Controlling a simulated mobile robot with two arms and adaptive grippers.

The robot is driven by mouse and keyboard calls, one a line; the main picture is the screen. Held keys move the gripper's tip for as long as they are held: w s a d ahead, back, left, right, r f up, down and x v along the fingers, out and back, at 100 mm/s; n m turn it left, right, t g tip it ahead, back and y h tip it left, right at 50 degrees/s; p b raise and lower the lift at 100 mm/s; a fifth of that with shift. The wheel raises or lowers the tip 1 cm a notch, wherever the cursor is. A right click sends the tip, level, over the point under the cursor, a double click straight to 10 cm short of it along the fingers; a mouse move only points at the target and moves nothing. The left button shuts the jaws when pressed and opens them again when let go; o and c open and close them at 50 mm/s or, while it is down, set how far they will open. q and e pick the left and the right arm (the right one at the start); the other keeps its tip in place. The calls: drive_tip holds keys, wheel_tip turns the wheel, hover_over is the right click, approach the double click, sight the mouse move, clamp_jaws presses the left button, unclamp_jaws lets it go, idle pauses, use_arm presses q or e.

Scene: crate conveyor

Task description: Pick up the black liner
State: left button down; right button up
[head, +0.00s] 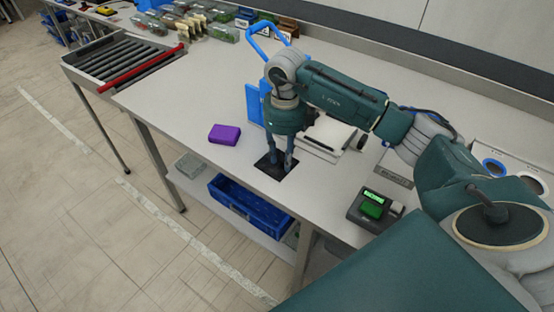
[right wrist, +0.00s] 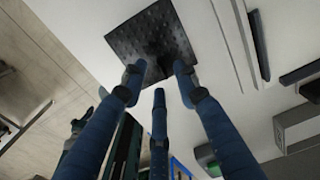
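The black liner (head: 277,173) is a thin dark square lying flat on the grey-white table, near its front edge. In the right wrist view the liner (right wrist: 148,27) shows a studded or perforated surface. My right gripper (head: 279,160) points down right over the liner, its fingers hiding parts of it. In the right wrist view the gripper's fingers (right wrist: 157,85) are spread apart with nothing between them. Their tips are close to the liner; I cannot tell whether they touch it. My left gripper is in neither view.
A purple block (head: 224,134) lies left of the liner. A device with a green screen and button (head: 372,207) stands to the right. Blue crate (head: 250,208) is on the shelf below. A roller conveyor with a red bar (head: 145,69) is at the far left. Table between is clear.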

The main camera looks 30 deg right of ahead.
drive_tip(key=shift+f, duration=0.95)
drive_tip(key=shift+c, duration=0.2)
clamp_jaws()
drive_tip(key=shift+r, duration=0.15)
